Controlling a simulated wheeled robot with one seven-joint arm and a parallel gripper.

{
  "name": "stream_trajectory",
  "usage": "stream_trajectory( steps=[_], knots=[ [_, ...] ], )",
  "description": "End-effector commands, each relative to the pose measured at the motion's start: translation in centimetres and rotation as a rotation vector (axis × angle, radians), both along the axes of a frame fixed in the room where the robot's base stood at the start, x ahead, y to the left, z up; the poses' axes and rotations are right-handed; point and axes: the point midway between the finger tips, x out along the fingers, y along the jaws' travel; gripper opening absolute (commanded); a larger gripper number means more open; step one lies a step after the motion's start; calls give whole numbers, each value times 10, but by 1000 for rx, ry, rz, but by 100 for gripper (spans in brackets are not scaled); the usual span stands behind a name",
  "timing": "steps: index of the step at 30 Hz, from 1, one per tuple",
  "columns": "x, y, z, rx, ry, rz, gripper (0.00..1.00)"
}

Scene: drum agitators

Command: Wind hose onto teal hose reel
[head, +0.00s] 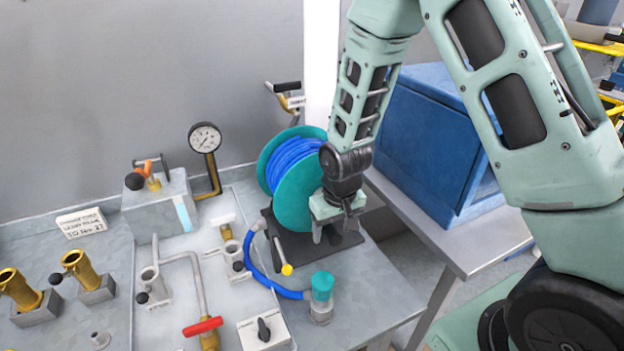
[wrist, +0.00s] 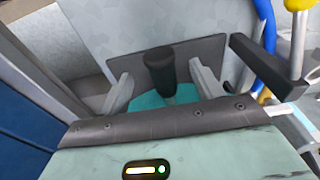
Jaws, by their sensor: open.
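The teal hose reel (head: 296,205) stands on a dark base plate (head: 350,240), with blue hose (head: 288,160) wound on its drum. A loose length of blue hose (head: 262,275) curves down to a teal-capped fitting (head: 321,288) on the bench. My gripper (head: 333,232) is at the reel's near right side, pointing down and hiding part of it. In the wrist view my gripper (wrist: 161,82) is open, with a finger on each side of a black cylindrical knob (wrist: 159,70). The knob stands over a teal surface. Gaps show between the knob and both fingers.
A black lever (wrist: 262,68) is close to the right finger in the wrist view. A yellow-tipped lever (head: 286,269) stands beside the reel. A pressure gauge (head: 205,138), brass fittings (head: 78,265) and a red-handled valve (head: 203,326) lie left. A blue cabinet (head: 425,135) stands right.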

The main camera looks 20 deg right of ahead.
Motion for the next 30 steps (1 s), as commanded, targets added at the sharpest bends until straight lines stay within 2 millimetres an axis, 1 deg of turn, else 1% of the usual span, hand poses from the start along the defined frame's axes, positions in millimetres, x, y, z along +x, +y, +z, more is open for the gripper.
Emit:
stream_trajectory(
  steps=[5,8,30],
  knots=[
    [0,1,1,1,0,1,65],
    [0,1,6,1,0,1,65],
    [-10,1,89,1,-1,1,65]
  ],
)
